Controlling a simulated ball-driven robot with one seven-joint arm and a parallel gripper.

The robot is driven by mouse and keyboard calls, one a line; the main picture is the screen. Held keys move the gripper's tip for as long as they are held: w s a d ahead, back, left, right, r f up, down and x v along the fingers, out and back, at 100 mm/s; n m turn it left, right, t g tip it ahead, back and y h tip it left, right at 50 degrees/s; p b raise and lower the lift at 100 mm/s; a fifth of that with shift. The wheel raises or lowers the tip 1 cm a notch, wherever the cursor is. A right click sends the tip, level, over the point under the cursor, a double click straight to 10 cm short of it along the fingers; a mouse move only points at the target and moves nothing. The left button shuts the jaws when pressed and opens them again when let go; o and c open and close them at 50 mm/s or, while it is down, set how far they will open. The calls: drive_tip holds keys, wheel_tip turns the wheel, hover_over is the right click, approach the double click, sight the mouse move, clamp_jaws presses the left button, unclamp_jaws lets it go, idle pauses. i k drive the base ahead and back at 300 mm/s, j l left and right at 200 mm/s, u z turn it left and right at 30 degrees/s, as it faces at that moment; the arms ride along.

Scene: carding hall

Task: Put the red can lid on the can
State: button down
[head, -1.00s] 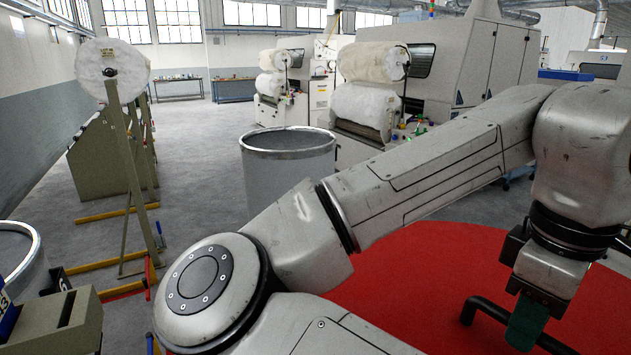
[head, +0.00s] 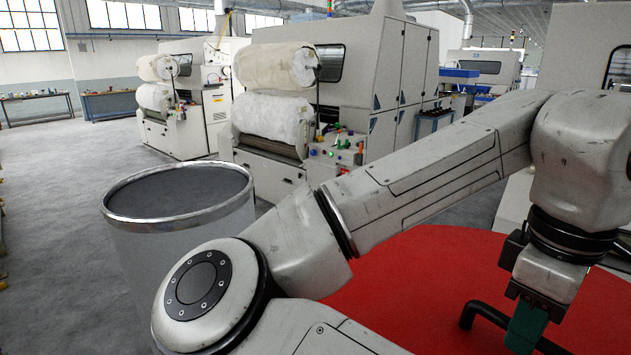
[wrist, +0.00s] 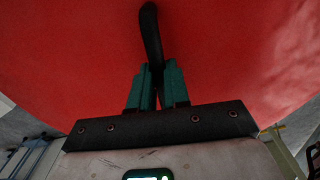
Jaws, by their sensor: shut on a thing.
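The red can lid (head: 415,275) is a wide flat red disc with a black bar handle (head: 482,306), at the lower right of the head view. My gripper (head: 526,328) is shut on that handle with its green fingers. In the wrist view the fingers (wrist: 158,88) close around the dark handle, and the red lid (wrist: 80,45) fills most of the picture behind it. The can (head: 135,255) is a large grey cylinder with a shiny metal rim, upright on the floor left of my arm. Its top is uncovered. The lid is apart from it, to its right.
Carding machines (head: 350,80) with white fibre rolls (head: 272,122) stand behind the can and my arm. Workbenches (head: 110,103) line the back wall. The grey floor (head: 50,180) left of the can is largely clear.

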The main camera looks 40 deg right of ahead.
sight(181, 188)
drive_tip(key=i, duration=1.55)
drive_tip(key=i+u, duration=0.1)
drive_tip(key=i, duration=0.55)
drive_tip(key=i+l+u, duration=0.1)
drive_tip(key=i, duration=0.5)
drive_tip(key=i+l+u, duration=0.1)
drive_tip(key=i, duration=0.55)
